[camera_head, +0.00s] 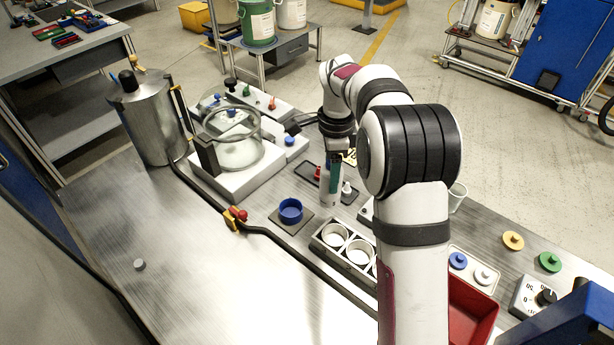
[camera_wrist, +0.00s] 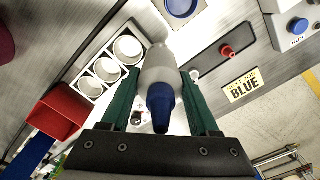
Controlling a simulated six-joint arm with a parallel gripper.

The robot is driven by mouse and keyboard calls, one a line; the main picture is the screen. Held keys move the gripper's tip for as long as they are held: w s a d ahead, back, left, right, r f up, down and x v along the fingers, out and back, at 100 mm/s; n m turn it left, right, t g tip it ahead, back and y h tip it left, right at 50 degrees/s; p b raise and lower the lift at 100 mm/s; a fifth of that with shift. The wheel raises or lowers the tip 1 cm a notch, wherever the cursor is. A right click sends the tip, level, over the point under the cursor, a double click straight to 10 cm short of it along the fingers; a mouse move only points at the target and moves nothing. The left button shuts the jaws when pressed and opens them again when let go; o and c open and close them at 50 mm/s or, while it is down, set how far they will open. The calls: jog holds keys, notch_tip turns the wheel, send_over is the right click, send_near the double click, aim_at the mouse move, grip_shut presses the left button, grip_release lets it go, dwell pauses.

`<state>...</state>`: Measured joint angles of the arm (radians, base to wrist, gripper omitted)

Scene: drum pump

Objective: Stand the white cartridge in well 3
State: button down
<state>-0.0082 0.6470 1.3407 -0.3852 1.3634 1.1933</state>
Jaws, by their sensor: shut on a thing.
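My gripper (camera_head: 333,165) has its green fingers shut on a pale grey-white cartridge (camera_wrist: 158,65) with a dark blue end. In the head view the cartridge's pale body (camera_head: 330,192) hangs roughly upright below the fingers. I cannot tell whether its lower end touches the table. The well block (camera_head: 320,246) is in front of the gripper, partly hidden by my arm. In the wrist view the block (camera_wrist: 97,58) lies left of the cartridge, with three round white-rimmed wells in a row. I cannot read any well numbers. The cartridge is beside the block, not over a well.
A blue ring-shaped dish (camera_head: 291,211) sits left of the block. A dark plate with a red knob (camera_wrist: 227,51) and a yellow "BLUE" sign (camera_wrist: 243,85) lie right in the wrist view. A red bin (camera_head: 472,312) stands front right. A glass vessel (camera_head: 238,150) stands behind left.

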jog(key=s+d+r, duration=0.3)
jog(key=s+d, duration=0.7)
jog(key=s, duration=0.3)
jog(key=w+a+f, duration=0.2)
jog(key=a+f, duration=0.1)
jog(key=w+a+f, duration=0.2)
jog(key=a+f, duration=0.1)
jog(key=f, duration=0.1)
jog(key=w+a+f, duration=0.2)
jog(key=a+f, duration=0.1)
jog(key=f, duration=0.1)
jog(key=shift+w+a+f, duration=0.15)
jog(key=shift+w, duration=0.05)
jog(key=shift+f, duration=0.2)
jog(key=shift+c, duration=0.7)
grip_release()
